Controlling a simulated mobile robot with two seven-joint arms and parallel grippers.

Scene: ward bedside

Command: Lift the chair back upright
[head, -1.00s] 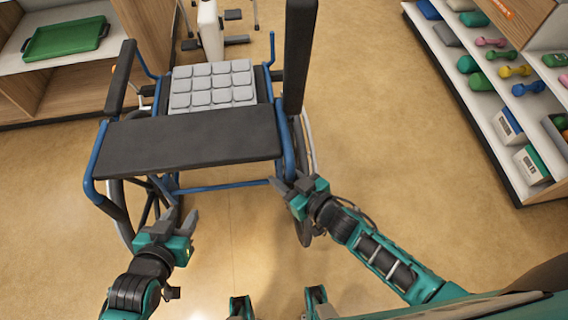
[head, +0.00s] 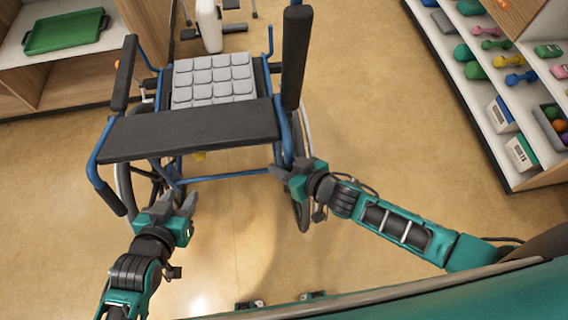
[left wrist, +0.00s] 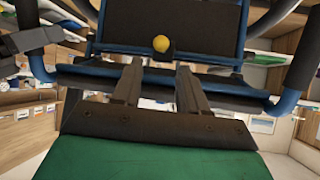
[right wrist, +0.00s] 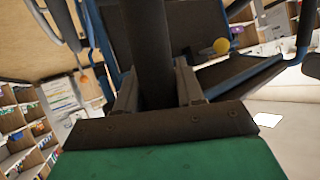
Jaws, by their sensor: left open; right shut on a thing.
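The wheelchair (head: 190,132) has a blue tube frame and a wide black back panel, which looks tilted toward me in the head view. Behind it lies a grey padded seat cushion (head: 212,80). A yellow knob (head: 200,156) shows below the panel, and in the left wrist view (left wrist: 161,44). My right gripper (head: 288,172) is shut on a dark upright handle (right wrist: 148,45) at the chair's right side. My left gripper (head: 177,203) is open and empty, below the panel and apart from the left handle (head: 110,199).
A shelf with dumbbells and boxes (head: 522,154) stands at the right. A green tray (head: 65,31) lies on a white-topped cabinet at upper left. A white stand (head: 208,25) is behind the chair. The floor (head: 390,110) between chair and shelf is clear.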

